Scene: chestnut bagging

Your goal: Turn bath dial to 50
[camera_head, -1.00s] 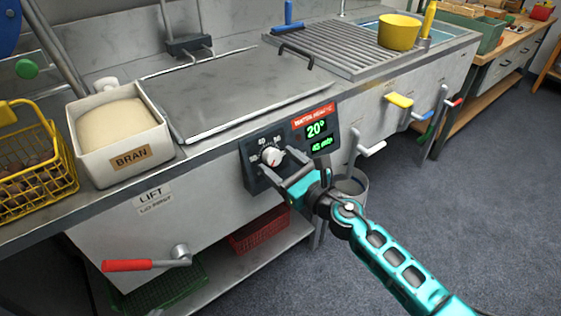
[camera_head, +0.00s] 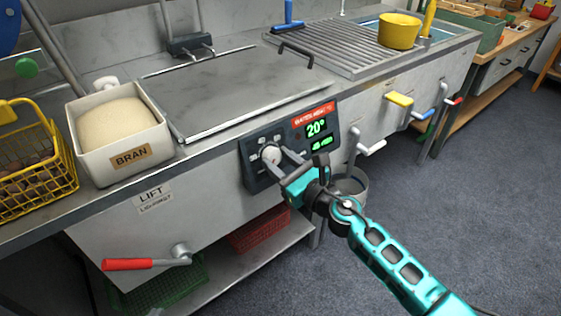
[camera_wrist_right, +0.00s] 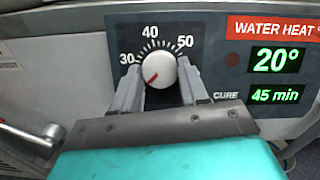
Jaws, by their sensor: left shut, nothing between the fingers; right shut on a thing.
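The white bath dial (camera_head: 271,154) sits on the dark control panel (camera_head: 251,168) at the front of the steel bath. In the right wrist view, the dial (camera_wrist_right: 158,70) has a red pointer mark aimed down and left, below the 30 label. The labels 30, 40 and 50 run over its top. My right gripper (camera_head: 277,162) is shut on the dial, one finger on each side. The green display (camera_wrist_right: 276,60) reads 20°, with 45 min below. My left gripper is not in view.
A bran tub (camera_head: 86,139) and a yellow wire basket (camera_head: 68,190) stand at the left. A red-handled lever (camera_head: 127,265) sticks out below. A yellow-handled lever (camera_head: 398,99) and a white-handled lever (camera_head: 372,148) project to the right of the panel.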

